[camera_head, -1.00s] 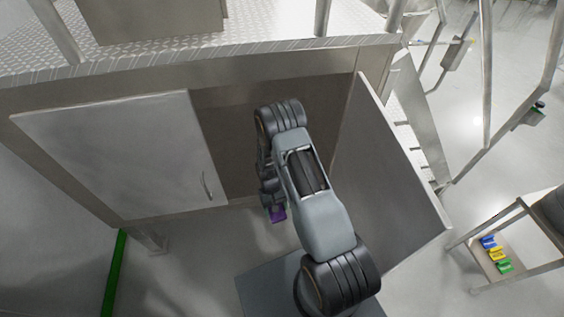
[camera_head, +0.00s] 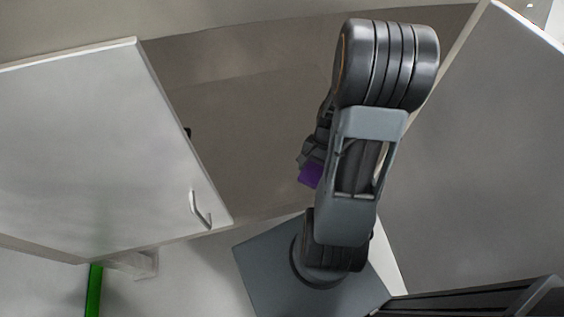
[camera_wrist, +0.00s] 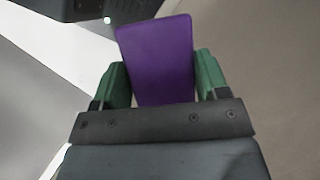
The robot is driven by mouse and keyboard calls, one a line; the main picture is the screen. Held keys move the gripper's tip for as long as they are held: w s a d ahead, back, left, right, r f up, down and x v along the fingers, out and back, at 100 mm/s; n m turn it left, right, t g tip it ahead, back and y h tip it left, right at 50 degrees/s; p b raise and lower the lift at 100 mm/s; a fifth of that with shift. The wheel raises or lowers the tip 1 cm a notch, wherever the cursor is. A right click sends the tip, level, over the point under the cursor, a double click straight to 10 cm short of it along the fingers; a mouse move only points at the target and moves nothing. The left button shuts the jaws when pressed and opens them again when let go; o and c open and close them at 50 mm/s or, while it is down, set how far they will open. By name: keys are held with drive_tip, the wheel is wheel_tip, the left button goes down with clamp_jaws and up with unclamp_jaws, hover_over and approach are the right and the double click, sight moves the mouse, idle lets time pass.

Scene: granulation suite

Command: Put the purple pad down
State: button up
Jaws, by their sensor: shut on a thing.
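The purple pad (camera_wrist: 157,60) is a flat rectangular block between the two green fingers of my gripper (camera_wrist: 157,85) in the wrist view. My gripper is shut on it. In the head view a small part of the purple pad (camera_head: 310,176) shows below my gripper, beside my arm. The arm hides most of the gripper there. The pad is held in the air in front of an open cabinet; I cannot tell its height.
The cabinet's dark interior (camera_head: 240,130) lies behind my arm. Its left door (camera_head: 90,150), with a curved handle (camera_head: 201,210), stands open, and the right door (camera_head: 490,160) stands open close to my arm. A green strip (camera_head: 94,290) is at lower left.

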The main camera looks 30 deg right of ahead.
drive_tip(key=w+a+f+b, duration=0.2)
drive_tip(key=w+f, duration=0.2)
drive_tip(key=w, duration=0.4)
drive_tip(key=b, duration=0.2)
hover_over(285, 170)
drive_tip(key=d, duration=0.1)
wheel_tip(285, 170, down, 5)
drive_tip(key=shift+d+r, duration=0.1)
drive_tip(key=shift+r, duration=0.05)
drive_tip(key=shift+w+f+b, duration=0.2)
drive_tip(key=shift+f+b, duration=0.35)
drive_tip(key=shift+f, duration=0.45)
drive_tip(key=shift+w+f+b, duration=0.2)
drive_tip(key=shift+f+b, duration=0.3)
drive_tip(key=shift+f, duration=0.5)
drive_tip(key=shift+f, duration=0.2)
drive_tip(key=o, duration=0.8)
drive_tip(key=shift+r, duration=0.1)
